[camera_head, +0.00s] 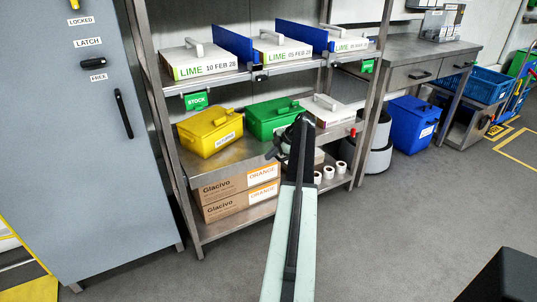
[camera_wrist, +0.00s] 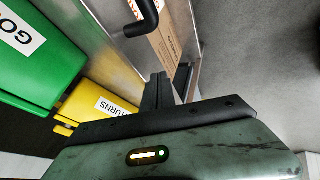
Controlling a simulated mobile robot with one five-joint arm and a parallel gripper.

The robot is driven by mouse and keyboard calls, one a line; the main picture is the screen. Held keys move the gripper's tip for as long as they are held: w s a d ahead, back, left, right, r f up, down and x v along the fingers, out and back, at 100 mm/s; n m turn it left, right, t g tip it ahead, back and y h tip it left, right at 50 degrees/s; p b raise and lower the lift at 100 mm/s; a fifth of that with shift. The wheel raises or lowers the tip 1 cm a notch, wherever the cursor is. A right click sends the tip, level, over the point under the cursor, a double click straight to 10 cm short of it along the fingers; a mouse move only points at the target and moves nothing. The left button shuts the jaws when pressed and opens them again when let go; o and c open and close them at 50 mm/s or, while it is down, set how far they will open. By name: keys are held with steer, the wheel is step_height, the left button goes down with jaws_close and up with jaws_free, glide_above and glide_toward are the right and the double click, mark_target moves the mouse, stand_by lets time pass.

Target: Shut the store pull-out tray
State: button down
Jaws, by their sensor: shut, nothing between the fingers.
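The metal pull-out tray (camera_head: 228,163) is at the middle level of the shelving rack. It carries a yellow box (camera_head: 210,131), a green box (camera_head: 274,117) and a white carton (camera_head: 328,112). How far out the tray stands is hard to tell. A black bent handle (camera_wrist: 145,18) shows at its metal edge in the wrist view. My gripper (camera_head: 299,127) is in front of the tray's middle and hides part of its edge. In the wrist view my gripper (camera_wrist: 166,88) is shut and empty, with its fingers apart from the handle.
Orange-labelled cartons (camera_head: 238,190) and white rolls (camera_head: 328,172) are on the bottom shelf. Lime cartons (camera_head: 205,62) stand on the top shelf. A grey cabinet (camera_head: 85,150) is on the left; a blue bin (camera_head: 412,125) and a metal bench (camera_head: 415,55) are on the right.

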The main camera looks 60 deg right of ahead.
steer(key=s+a+p+v, duration=0.1)
steer(key=p+v, duration=0.7)
steer(key=v, duration=0.2)
steer(key=shift+s, duration=0.3)
steer(key=shift+d, duration=0.15)
steer(key=w+a+f+m+g, duration=0.15)
steer(key=w+a, duration=0.45)
steer(key=a, duration=0.6)
steer(key=w+a+f+m+g+y, duration=0.15)
steer(key=w+a, duration=0.35)
steer(key=a, duration=0.6)
steer(key=w+a+m+g, duration=0.15)
steer(key=w+a, duration=0.45)
steer(key=a, duration=0.6)
steer(key=s+a+f+m+g+h, duration=0.1)
steer(key=s+a+m, duration=0.15)
steer(key=a, duration=1.45)
steer(key=s+a+f+m+g+h, duration=0.15)
steer(key=a+m, duration=0.25)
steer(key=a, duration=1.3)
step_height(320, 180, up, 24)
steer(key=p, duration=2.3)
steer(key=shift+s+a+r+h+p, duration=0.2)
steer(key=shift+s+a+h+p, duration=0.1)
steer(key=shift+s, duration=0.05)
